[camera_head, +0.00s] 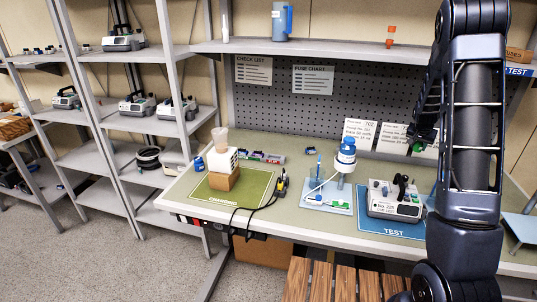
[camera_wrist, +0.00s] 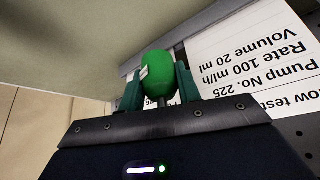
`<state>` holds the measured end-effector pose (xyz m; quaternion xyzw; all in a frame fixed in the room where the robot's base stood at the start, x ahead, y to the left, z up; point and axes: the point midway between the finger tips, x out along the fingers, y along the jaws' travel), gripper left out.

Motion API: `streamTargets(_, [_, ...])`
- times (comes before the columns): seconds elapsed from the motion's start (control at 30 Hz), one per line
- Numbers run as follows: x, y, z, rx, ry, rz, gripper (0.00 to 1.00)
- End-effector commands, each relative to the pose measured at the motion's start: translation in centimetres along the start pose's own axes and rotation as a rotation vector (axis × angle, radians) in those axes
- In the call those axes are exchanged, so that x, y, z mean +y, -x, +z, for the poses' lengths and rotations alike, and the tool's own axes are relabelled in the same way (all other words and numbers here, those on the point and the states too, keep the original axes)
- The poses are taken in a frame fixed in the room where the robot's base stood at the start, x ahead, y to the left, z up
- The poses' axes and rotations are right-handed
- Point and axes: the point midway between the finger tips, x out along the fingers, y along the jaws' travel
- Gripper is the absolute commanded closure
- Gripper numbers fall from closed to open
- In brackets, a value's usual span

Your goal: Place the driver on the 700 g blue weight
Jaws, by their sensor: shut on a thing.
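My gripper (camera_head: 424,138) is raised in front of the cards on the pegboard, at the right of the head view. In the wrist view its two dark green fingers (camera_wrist: 158,85) are shut on the driver (camera_wrist: 159,76), whose rounded bright green handle shows between them. A thin dark shaft seems to show behind the handle. A small blue item (camera_head: 198,163) stands at the left end of the bench, and another blue item (camera_head: 311,151) lies near the back. No 700 g marking is legible, so I cannot tell which is the blue weight.
A white unit on a brown block (camera_head: 223,179) stands on the green mat (camera_head: 256,187). A blue-and-white stand (camera_head: 345,155) is mid-bench. A pump (camera_head: 394,200) sits on the blue TEST mat (camera_head: 388,228). An upper shelf (camera_head: 340,51) overhangs the bench.

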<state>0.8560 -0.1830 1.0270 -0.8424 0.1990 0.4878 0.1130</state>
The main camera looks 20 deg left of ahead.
Motion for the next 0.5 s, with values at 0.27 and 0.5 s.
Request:
streamTargets(0.27, [-11.1, -0.7, 5.8, -0.002, 0.155, -0.093, 0.90])
streamTargets(0.5, [-21.2, 1.6, 7.2, -0.007, 0.261, -0.158, 0.90])
